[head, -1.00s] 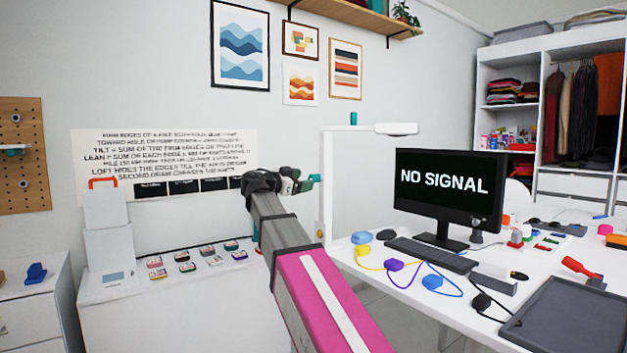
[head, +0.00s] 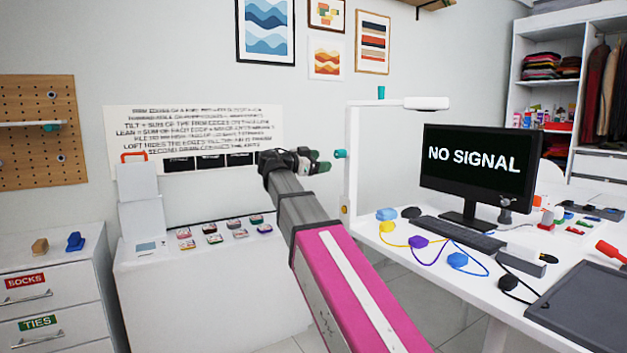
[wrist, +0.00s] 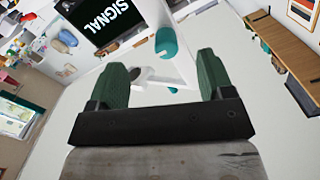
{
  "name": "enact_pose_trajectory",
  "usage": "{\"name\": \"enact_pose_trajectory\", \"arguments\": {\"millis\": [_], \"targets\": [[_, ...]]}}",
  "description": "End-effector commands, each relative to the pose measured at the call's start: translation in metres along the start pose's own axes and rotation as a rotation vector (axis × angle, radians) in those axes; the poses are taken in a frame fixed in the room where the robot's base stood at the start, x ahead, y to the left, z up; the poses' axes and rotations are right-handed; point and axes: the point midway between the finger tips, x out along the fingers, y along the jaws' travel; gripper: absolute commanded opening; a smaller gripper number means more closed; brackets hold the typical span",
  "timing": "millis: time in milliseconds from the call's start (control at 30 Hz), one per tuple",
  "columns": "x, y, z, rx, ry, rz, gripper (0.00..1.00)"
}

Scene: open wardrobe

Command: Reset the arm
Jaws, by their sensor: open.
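My arm reaches forward with its pink and grey links across the middle of the head view. My gripper (head: 322,164) is at its far end, raised in front of the wall, left of the white frame on the desk. In the wrist view my gripper (wrist: 158,80) shows two green fingers spread apart with nothing between them. A teal cylinder (wrist: 166,42) lies beyond the fingers, apart from them.
A white desk (head: 400,262) with a monitor (head: 472,168), keyboard and coloured cabled items stands right. Drawers (head: 50,300) marked SOCKS and TIES stand left. A wardrobe (head: 560,100) is back right.

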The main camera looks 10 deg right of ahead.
Motion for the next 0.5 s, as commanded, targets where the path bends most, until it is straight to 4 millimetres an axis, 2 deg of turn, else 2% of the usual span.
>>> {"name": "enact_pose_trajectory", "arguments": {"millis": [67, 267, 300, 500], "targets": [[0.007, 0.013, 0.027, -0.072, -0.053, 0.005, 0.74], [0.030, 0.058, 0.127, -0.353, -0.273, 0.002, 0.74], [0.033, 0.069, 0.147, -0.411, -0.321, -0.002, 0.74], [0.041, 0.127, 0.239, -0.670, -0.563, -0.049, 0.74]]}}
